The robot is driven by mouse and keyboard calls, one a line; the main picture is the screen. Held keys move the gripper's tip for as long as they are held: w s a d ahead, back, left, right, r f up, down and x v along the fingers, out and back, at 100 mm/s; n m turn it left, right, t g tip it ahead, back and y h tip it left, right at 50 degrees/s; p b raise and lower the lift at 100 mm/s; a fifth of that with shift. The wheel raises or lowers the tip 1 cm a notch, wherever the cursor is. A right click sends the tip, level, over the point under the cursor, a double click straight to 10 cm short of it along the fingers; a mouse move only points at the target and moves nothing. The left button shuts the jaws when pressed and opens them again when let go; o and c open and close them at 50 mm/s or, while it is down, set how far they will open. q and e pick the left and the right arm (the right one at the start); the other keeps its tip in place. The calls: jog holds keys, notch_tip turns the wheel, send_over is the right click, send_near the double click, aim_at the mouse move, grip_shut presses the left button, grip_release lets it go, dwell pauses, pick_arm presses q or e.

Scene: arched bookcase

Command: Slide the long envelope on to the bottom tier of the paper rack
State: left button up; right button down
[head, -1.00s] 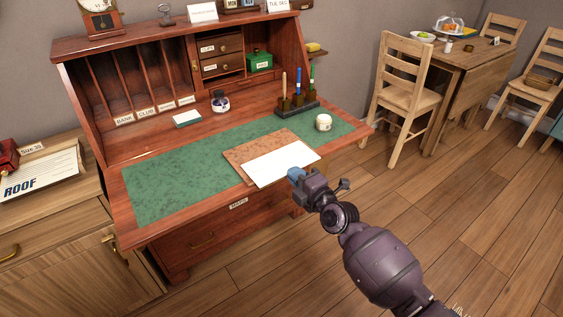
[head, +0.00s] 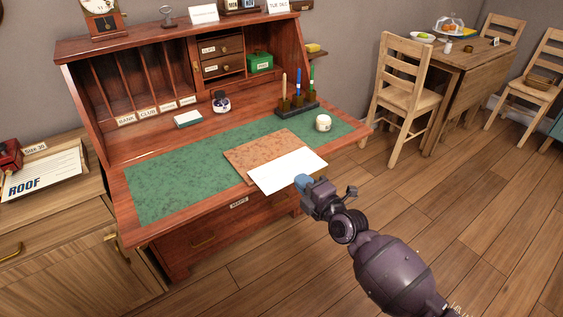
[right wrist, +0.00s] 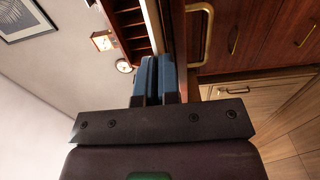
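The long envelope (head: 290,171), plain white, juts over the front edge of the desk and partly covers a brown board (head: 262,150). My right gripper (head: 301,181) is at its near edge, its blue fingers closed together on it. In the right wrist view the two fingers (right wrist: 156,78) stand close together, with a thin pale strip at their tips. I cannot make out a tiered paper rack in these views. My left gripper is not in view.
The desk (head: 215,120) has a green mat (head: 175,175), labelled upright slots (head: 135,85), a pen stand (head: 297,106) and a white jar (head: 323,123). A cabinet (head: 50,225) stands left, a chair (head: 405,85) right. Floor in front is clear.

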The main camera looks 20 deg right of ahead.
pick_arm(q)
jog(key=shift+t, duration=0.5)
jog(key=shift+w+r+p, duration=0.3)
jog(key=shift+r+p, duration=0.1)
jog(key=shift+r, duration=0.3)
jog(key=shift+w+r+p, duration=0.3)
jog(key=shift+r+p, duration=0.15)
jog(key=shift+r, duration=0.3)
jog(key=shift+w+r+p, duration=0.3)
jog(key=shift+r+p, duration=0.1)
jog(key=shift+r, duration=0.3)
pick_arm(e)
jog(key=v, duration=0.9)
jog(key=shift+s, duration=0.35)
jog(key=shift+d, duration=0.1)
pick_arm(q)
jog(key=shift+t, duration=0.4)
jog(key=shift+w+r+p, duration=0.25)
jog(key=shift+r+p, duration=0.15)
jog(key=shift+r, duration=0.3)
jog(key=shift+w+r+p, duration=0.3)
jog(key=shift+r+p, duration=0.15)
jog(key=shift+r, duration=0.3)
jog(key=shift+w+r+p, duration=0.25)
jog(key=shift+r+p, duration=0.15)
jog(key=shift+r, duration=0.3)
pick_arm(e)
jog(key=shift+r, duration=1.55)
